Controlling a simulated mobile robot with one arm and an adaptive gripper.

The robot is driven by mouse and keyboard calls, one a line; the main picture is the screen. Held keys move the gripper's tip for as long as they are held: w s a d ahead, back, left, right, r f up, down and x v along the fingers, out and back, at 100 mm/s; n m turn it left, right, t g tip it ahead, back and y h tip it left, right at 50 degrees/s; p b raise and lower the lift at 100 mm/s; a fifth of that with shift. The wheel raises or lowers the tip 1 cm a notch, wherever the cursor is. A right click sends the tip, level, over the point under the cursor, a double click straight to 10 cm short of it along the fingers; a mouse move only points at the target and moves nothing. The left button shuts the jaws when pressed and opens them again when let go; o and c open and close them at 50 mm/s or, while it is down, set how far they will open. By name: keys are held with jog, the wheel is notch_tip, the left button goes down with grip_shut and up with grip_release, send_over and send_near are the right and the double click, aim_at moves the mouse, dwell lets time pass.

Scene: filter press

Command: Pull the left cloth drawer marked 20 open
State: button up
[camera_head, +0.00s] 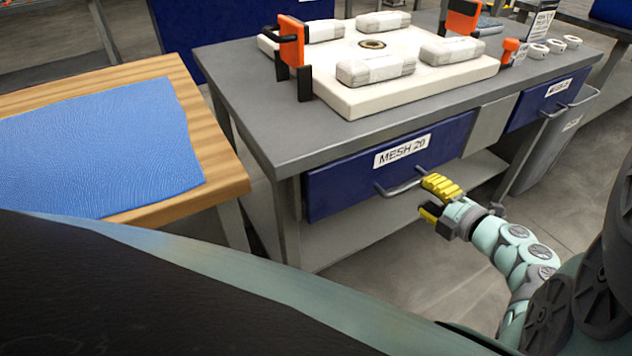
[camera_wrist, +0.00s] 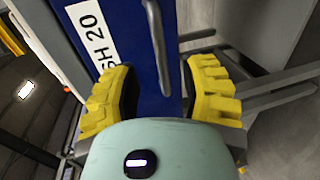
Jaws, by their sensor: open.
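The left drawer (camera_head: 330,186) has a blue front and a white label reading MESH 20 (camera_head: 402,150). It looks shut, under the grey bench top. Its grey bar handle (camera_head: 400,187) sticks out below the label. My gripper (camera_head: 433,198), with yellow fingers, is open just off the right end of the handle. In the wrist view the blue drawer front (camera_wrist: 135,40) and the handle bar (camera_wrist: 158,45) lie ahead, and the bar runs between my open fingers (camera_wrist: 160,92). Contact with the bar cannot be told.
A second blue drawer (camera_head: 535,105) is at the right of the bench (camera_head: 240,100). A white plate (camera_head: 385,90) with wrapped blocks lies on top. A wooden table (camera_head: 215,160) with a blue cloth (camera_head: 90,145) stands left. A grey lower shelf (camera_head: 340,230) is under the drawer.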

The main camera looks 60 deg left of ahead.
aim_at(413, 186)
jog(key=shift+b+x, duration=0.35)
jog(key=shift+x, duration=2.3)
jog(key=shift+o, duration=0.2)
jog(key=shift+s, duration=0.1)
grip_shut()
jog(key=shift+d, duration=0.1)
